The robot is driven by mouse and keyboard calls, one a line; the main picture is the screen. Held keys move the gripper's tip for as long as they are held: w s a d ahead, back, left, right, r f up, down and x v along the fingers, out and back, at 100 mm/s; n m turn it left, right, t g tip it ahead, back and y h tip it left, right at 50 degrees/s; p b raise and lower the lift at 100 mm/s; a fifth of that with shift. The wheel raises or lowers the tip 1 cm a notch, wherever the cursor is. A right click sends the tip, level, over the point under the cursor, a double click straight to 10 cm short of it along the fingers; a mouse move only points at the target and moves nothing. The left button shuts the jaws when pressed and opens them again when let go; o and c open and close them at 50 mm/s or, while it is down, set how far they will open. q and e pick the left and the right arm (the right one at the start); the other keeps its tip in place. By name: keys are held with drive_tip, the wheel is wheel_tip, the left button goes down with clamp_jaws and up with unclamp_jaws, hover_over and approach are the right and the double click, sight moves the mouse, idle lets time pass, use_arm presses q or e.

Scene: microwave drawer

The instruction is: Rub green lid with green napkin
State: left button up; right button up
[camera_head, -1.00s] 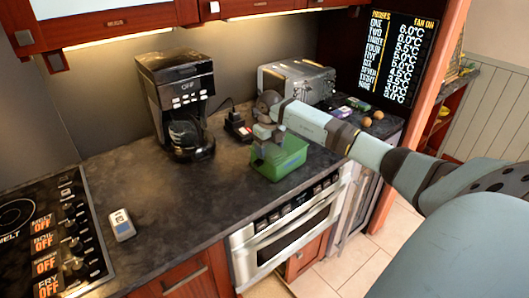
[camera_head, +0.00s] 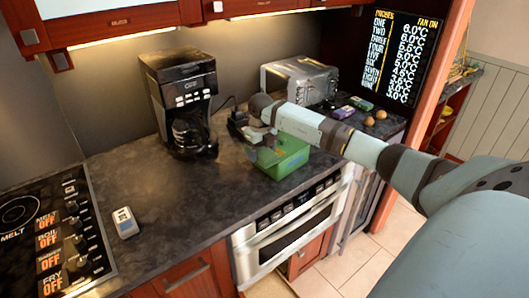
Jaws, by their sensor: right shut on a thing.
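A green tray-shaped thing with raised sides (camera_head: 291,160), which I take to be the green lid, rests on the dark counter above the drawer front. My right gripper (camera_head: 262,156) points down at its left side, partly in front of it. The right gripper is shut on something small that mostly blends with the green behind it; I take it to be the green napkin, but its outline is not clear. I cannot tell whether it touches the lid. A small orange patch shows inside the green sides. My left gripper is not in view.
A black coffee maker (camera_head: 180,100) stands behind and left, and a silver toaster (camera_head: 298,80) behind. Small packets and round brown items lie at the back right. A cooktop (camera_head: 50,235) and a small white-blue object (camera_head: 125,222) are at left. The counter's middle is clear.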

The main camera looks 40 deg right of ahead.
drive_tip(key=shift+w, duration=0.55)
drive_tip(key=shift+d+b, duration=0.5)
drive_tip(key=shift+d, duration=1.55)
drive_tip(key=shift+a+r+p, duration=0.15)
drive_tip(key=shift+a+p, duration=0.35)
drive_tip(key=shift+a, duration=1.55)
drive_tip(key=shift+r+p, duration=1.95)
drive_tip(key=shift+r, duration=1.05)
